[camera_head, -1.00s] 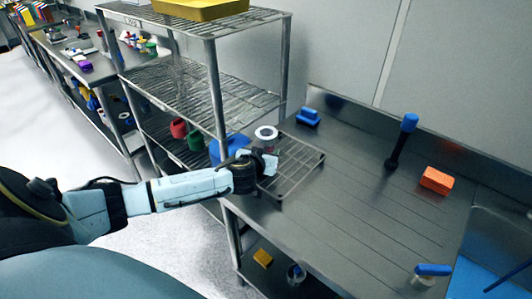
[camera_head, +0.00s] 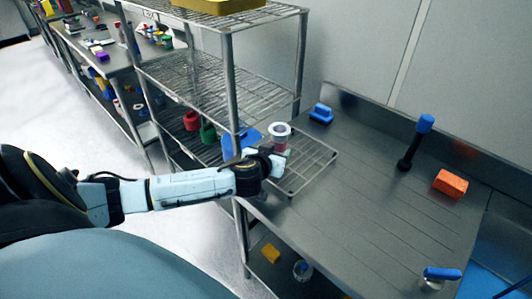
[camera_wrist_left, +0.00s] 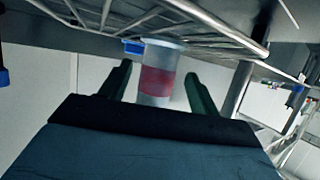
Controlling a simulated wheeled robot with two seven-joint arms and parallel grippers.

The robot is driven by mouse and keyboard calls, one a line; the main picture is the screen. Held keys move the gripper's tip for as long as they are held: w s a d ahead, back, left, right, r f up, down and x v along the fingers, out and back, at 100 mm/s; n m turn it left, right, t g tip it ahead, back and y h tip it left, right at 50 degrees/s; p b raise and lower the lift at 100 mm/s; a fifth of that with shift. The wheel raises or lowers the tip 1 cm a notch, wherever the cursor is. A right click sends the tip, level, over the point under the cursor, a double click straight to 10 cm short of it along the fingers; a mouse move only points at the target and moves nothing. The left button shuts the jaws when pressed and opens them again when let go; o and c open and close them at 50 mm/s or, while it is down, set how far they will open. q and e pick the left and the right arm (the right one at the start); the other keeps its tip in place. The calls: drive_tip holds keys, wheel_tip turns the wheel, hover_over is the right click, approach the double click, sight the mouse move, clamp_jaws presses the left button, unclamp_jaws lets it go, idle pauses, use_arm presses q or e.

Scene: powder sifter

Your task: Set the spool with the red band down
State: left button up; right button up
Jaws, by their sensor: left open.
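The spool (camera_head: 280,131) has a pale flange and a red band; in the head view it stands upright at the near left part of the wire rack. In the left wrist view the spool (camera_wrist_left: 158,80) sits between the two fingers of my left gripper (camera_wrist_left: 159,88), with a gap on each side. My left gripper (camera_head: 277,163) is open around the spool. Its fingers hide the spool's lower end in the head view, so I cannot tell whether it touches the rack. My right gripper is not in view.
The wire rack (camera_head: 325,158) lies on the steel counter (camera_head: 345,225). A blue-handled tool (camera_head: 321,113), a black post with a blue top (camera_head: 412,142) and an orange block (camera_head: 450,184) stand beyond. Wire shelving (camera_head: 205,75) rises at left. The counter's middle is clear.

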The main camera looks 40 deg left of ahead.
use_arm(q)
drive_tip(key=v, duration=0.8)
idle(1.4)
